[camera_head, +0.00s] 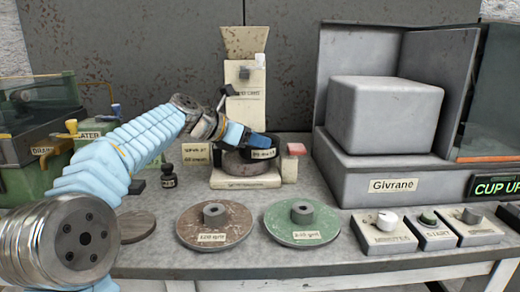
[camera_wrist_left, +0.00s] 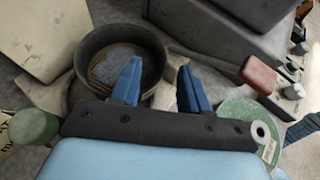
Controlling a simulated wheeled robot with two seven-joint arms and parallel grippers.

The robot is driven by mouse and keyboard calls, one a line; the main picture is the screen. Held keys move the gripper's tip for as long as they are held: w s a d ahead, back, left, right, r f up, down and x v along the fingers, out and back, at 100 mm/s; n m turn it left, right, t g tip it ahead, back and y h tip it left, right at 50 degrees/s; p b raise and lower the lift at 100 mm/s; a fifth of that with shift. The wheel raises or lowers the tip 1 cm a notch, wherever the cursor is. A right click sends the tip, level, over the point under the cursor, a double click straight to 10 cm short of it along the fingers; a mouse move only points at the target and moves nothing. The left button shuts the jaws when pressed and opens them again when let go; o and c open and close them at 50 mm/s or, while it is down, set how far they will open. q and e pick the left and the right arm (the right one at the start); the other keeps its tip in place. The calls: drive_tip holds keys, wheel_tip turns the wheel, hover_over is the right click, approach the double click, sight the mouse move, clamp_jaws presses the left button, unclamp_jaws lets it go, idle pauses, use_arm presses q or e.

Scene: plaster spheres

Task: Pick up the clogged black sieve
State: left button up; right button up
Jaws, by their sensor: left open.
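The black sieve (camera_head: 238,163) is a round, dark-walled pan on the pale stand at the middle of the table. In the left wrist view the sieve (camera_wrist_left: 88,52) shows its mesh floor with a bluish-grey clog over part of it. My left gripper (camera_head: 262,142) is at the sieve's right side in the head view, fingers open and empty. In the left wrist view the gripper's (camera_wrist_left: 157,75) one blue finger overlaps the sieve's inside and the other is outside its wall. Whether either touches the wall I cannot tell.
The pale stand (camera_head: 246,181) has a tall back and a red-topped block (camera_head: 296,149) at its right. A brown disc (camera_head: 214,227) and a green disc (camera_head: 301,225) lie in front. A large grey machine (camera_head: 350,165) fills the right.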

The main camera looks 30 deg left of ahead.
sight(275, 147)
use_arm(q)
drive_tip(key=x, duration=0.5)
drive_tip(key=shift+w+d+f, duration=0.15)
drive_tip(key=shift+f, duration=0.2)
clamp_jaws()
